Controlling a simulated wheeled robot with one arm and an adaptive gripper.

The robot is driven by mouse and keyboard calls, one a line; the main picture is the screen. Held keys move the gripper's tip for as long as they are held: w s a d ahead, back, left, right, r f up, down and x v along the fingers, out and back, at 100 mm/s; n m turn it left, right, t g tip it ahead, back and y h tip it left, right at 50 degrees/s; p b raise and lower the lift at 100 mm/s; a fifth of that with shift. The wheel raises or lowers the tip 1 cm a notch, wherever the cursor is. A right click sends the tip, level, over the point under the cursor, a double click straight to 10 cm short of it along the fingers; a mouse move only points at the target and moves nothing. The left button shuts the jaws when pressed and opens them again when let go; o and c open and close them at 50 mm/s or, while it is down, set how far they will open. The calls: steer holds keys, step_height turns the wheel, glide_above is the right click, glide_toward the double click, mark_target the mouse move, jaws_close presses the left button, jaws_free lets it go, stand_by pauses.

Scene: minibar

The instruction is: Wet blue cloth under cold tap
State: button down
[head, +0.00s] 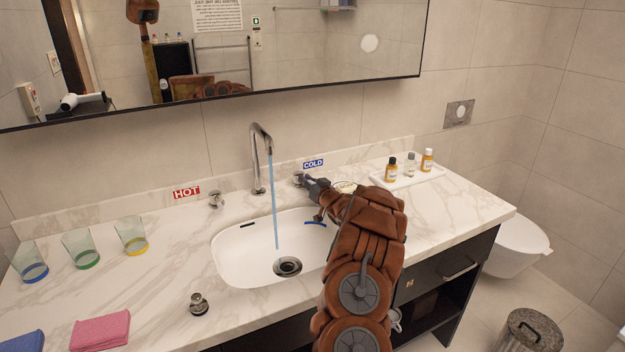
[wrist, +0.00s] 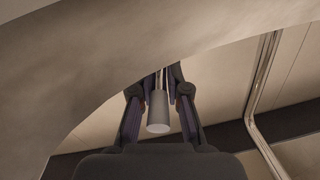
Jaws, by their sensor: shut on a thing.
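My gripper (head: 306,181) is shut on the cold tap knob (head: 298,178), beside the blue COLD label (head: 313,163). In the wrist view the two fingers (wrist: 160,85) are on either side of the knob's grey cylinder (wrist: 158,112). A blue-tinted stream of water (head: 273,205) runs from the tall spout (head: 256,150) into the white sink (head: 232,248), close to the drain (head: 287,267). The blue cloth (head: 24,342) lies on the counter at the lower left, partly cut off by the frame edge. My arm hides the sink's right side.
A pink cloth (head: 100,330) lies beside the blue one. Several glasses (head: 131,236) stand on the left counter (head: 165,275). The hot knob (head: 216,200) is left of the spout. A metal stopper (head: 199,304) sits before the sink. A tray (head: 408,178) holds bottles at right.

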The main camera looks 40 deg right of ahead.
steer(key=shift+d+r, duration=0.1)
steer(key=shift+r, duration=0.15)
steer(key=c, duration=1.4)
jaws_free()
steer(key=shift+o, duration=1.2)
steer(key=shift+f, duration=0.2)
steer(key=shift+s, duration=0.15)
steer(key=s+a, duration=0.2)
steer(key=s, duration=0.9)
steer(key=shift+s, duration=0.3)
